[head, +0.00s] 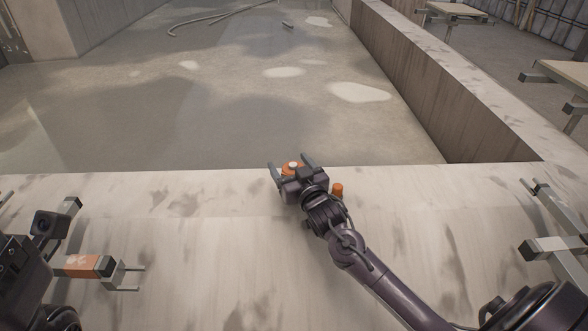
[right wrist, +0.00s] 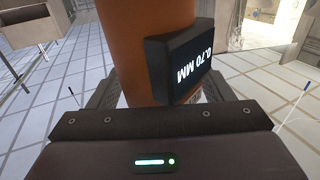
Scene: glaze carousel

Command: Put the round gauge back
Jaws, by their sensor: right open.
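The round gauge (head: 292,167) is an orange cylinder with a pale top, near the far edge of the pale surface in the head view. In the right wrist view the orange body (right wrist: 135,45) carries a black display (right wrist: 183,60) reading 0.70 MM, upside down. My right gripper (head: 291,166) is open, with its fingers on either side of the gauge. Its fingertips are hidden behind the gauge in the wrist view, and contact cannot be told. My left arm's dark end shows at the lower left of the head view; its fingers cannot be made out.
A small orange cylinder (head: 337,189) stands just right of my right wrist. An orange block with a grey two-pronged end (head: 85,266) is at the left. Grey bars with black ends (head: 558,247) stand at the right. The middle left of the pale surface is clear.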

